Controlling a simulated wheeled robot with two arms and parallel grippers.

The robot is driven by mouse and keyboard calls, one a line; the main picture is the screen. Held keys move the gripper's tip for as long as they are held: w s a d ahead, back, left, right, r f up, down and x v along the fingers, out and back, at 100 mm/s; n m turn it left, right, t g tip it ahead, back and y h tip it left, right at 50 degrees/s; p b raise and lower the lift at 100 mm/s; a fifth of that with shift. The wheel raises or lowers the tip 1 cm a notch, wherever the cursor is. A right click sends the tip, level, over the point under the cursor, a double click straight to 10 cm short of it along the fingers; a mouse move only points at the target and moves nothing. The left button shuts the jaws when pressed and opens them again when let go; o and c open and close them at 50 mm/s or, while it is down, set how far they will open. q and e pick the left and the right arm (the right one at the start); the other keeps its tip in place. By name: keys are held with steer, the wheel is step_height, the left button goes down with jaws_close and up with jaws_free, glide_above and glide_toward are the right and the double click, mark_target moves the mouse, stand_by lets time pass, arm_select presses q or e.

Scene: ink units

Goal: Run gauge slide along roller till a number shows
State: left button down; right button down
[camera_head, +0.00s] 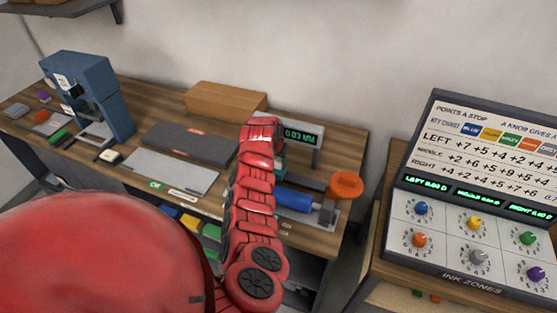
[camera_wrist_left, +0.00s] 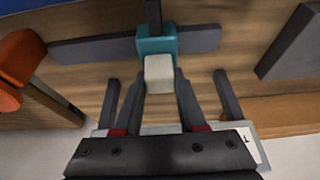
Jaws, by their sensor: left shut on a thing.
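The teal gauge slide (camera_wrist_left: 156,42) sits on a dark grey rail (camera_wrist_left: 95,49) in the left wrist view, with a pale grip block (camera_wrist_left: 158,74) on its near side. My left gripper (camera_wrist_left: 158,84) is shut on this pale block, one finger on each side. In the head view my red left arm covers the gripper and most of the slide; a bit of teal (camera_head: 281,160) shows beside it. The blue roller (camera_head: 294,200) lies just in front. The gauge display (camera_head: 300,136) behind is lit and reads 0.03 MM. My right gripper is not in view.
An orange knob (camera_head: 345,184) stands at the roller's right end. A blue press (camera_head: 92,92), a cardboard box (camera_head: 225,99) and a dark plate (camera_head: 190,142) are on the bench to the left. An ink zones panel (camera_head: 470,190) stands to the right.

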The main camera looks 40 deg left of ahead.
arm_select(q)
steer(key=w+d+b, duration=0.1)
steer(key=d, duration=0.3)
steer(key=w+d+b, duration=0.1)
steer(key=d, duration=0.4)
steer(key=w+d+b, duration=0.1)
steer(key=d, duration=0.4)
steer(key=shift+w+d, duration=0.15)
steer(key=shift+w, duration=0.15)
steer(key=shift+d, duration=0.2)
steer(key=shift+c, duration=2.4)
jaws_free()
steer(key=shift+d, duration=0.1)
